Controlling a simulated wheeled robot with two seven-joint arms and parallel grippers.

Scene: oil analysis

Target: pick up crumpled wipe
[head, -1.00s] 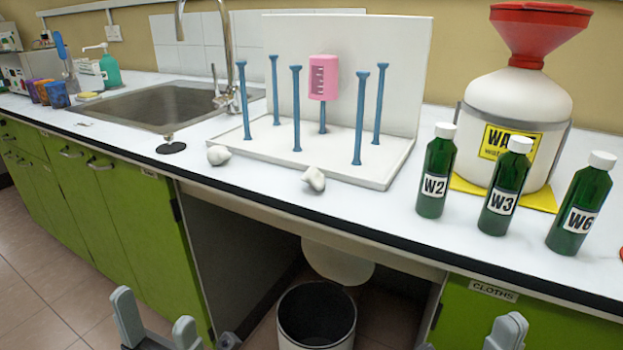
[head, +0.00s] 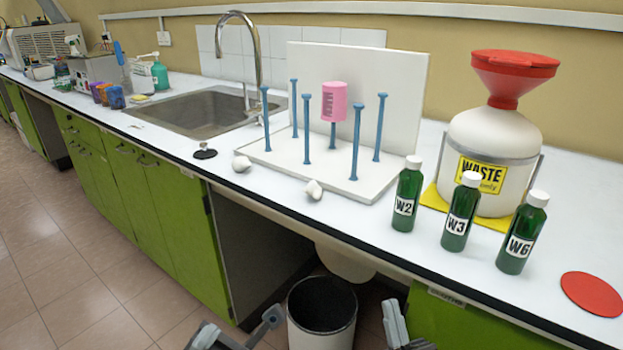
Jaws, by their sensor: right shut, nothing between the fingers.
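Two small crumpled white wipes lie on the white bench top near its front edge. One wipe (head: 241,163) is at the left, in front of the peg rack. The other wipe (head: 313,190) is to its right, close to the bench edge. My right gripper (head: 394,322) is at the bottom of the view, in front of the bench, shut and empty, apart from both wipes. My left gripper (head: 240,328) is at the bottom edge, left of the bin, its fingers spread apart with nothing seen between them. Its lower parts are cut off.
A white rack (head: 350,183) with blue pegs holds a pink cylinder (head: 334,102). Green bottles W2 (head: 407,195), W3 (head: 461,212) and W6 (head: 522,232) stand to the right, before a waste container (head: 495,145). A bin (head: 322,318) stands under the bench. A sink (head: 200,112) is at left.

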